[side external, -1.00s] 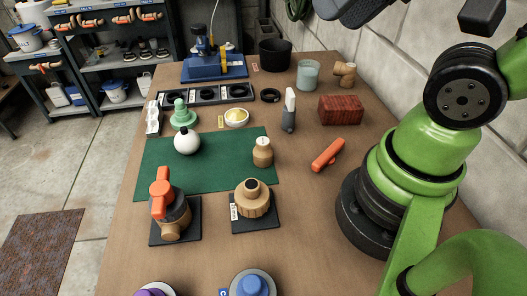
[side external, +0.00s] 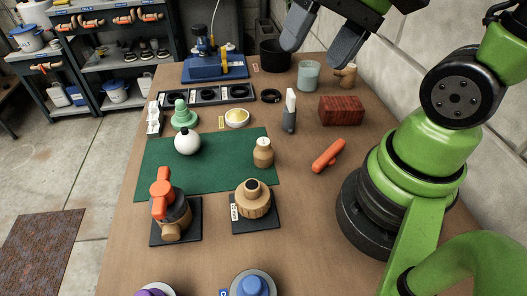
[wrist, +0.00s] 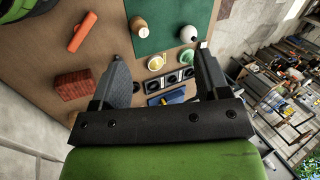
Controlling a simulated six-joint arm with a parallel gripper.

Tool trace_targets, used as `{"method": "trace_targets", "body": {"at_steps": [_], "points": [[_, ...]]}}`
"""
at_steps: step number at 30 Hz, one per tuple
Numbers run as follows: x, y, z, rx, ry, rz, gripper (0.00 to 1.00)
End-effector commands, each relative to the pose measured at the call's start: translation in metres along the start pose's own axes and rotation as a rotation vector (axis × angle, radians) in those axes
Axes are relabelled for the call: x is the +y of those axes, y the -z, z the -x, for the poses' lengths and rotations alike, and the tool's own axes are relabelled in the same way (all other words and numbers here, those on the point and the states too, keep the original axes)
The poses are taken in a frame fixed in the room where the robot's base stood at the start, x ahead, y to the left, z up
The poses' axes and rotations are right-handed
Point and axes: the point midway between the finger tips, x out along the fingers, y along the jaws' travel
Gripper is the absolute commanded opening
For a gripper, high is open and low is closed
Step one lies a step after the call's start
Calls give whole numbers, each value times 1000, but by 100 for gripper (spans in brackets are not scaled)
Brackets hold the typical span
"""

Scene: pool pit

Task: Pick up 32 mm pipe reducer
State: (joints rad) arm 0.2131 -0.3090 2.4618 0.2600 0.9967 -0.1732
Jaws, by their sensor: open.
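A small tan stepped fitting (side external: 263,153), which looks like the pipe reducer, stands upright on the green mat (side external: 215,178) near its right edge. It also shows in the wrist view (wrist: 139,27) at the top, with a mark on its top too small to read. A wider tan fitting (side external: 254,204) with a white label sits on a black plate nearer the camera. My gripper (side external: 322,42) is open and empty, high over the far right of the table. In the wrist view its two fingers (wrist: 160,62) are wide apart, with the small fitting beyond them.
A blue vise-like device (side external: 214,66) is at the back.

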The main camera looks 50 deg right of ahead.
Motion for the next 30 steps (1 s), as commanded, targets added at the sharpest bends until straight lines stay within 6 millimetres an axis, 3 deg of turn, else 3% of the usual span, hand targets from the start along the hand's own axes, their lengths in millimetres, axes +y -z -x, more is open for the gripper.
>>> {"method": "trace_targets", "body": {"at_steps": [6, 15, 24, 30], "points": [[14, 22, -43, -280, 81, -387, 69], [47, 56, -100, -513, 317, -952, 69], [95, 74, -155, -569, 555, -1456, 69], [108, 74, -171, -562, 612, -1583, 69]]}}
